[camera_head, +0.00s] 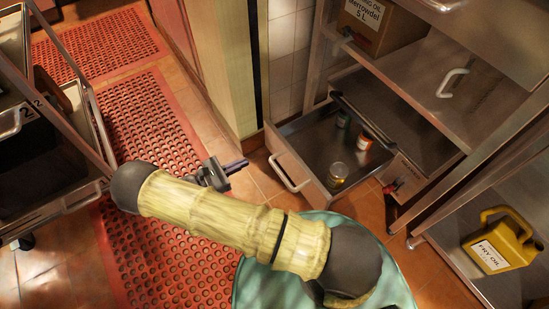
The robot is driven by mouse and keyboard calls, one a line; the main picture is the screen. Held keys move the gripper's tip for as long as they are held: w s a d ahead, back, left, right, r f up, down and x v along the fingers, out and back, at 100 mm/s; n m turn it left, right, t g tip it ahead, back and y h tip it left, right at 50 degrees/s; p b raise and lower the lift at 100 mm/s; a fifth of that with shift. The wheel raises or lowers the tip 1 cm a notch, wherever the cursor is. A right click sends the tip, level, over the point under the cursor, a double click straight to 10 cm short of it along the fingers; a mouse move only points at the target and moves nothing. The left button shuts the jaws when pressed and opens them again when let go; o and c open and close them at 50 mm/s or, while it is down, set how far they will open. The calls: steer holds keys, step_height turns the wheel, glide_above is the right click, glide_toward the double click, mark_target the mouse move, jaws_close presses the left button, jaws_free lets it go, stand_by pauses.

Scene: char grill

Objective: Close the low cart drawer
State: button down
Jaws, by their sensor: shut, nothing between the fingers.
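A low metal drawer (310,165) stands pulled out at the centre right, under a steel unit. Its front panel, with a pale bar handle (290,172), faces left. Several small cans and jars stand inside it. My gripper (241,165) is shut and empty, with its dark fingers pointing right toward the drawer front. In the picture it is left of the handle, with a gap between them. My pale yellow arm covers the floor below the gripper.
A wheeled metal cart (60,190) stands at the left. Red perforated mats (150,120) cover the floor there. A yellow fry oil jug (497,243) sits on a shelf at the lower right. A cardboard box (385,25) sits above the drawer.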

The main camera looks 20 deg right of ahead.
mark_target(282, 143)
steer(key=shift+w+a+f+n+t, duration=0.1)
steer(key=shift+a+f+n+t, duration=0.1)
steer(key=shift+f, duration=0.25)
steer(key=shift+a+f+n+t, duration=0.1)
steer(key=shift+f+t, duration=0.1)
steer(key=shift+f, duration=0.2)
steer(key=b+x, duration=0.7)
steer(key=x, duration=0.6)
steer(key=shift+f, duration=0.1)
steer(key=shift+w+d+b, duration=0.1)
steer(key=shift+d+b, duration=0.25)
steer(key=shift+d, duration=0.1)
steer(key=shift+r, duration=0.2)
steer(key=shift+d, duration=0.1)
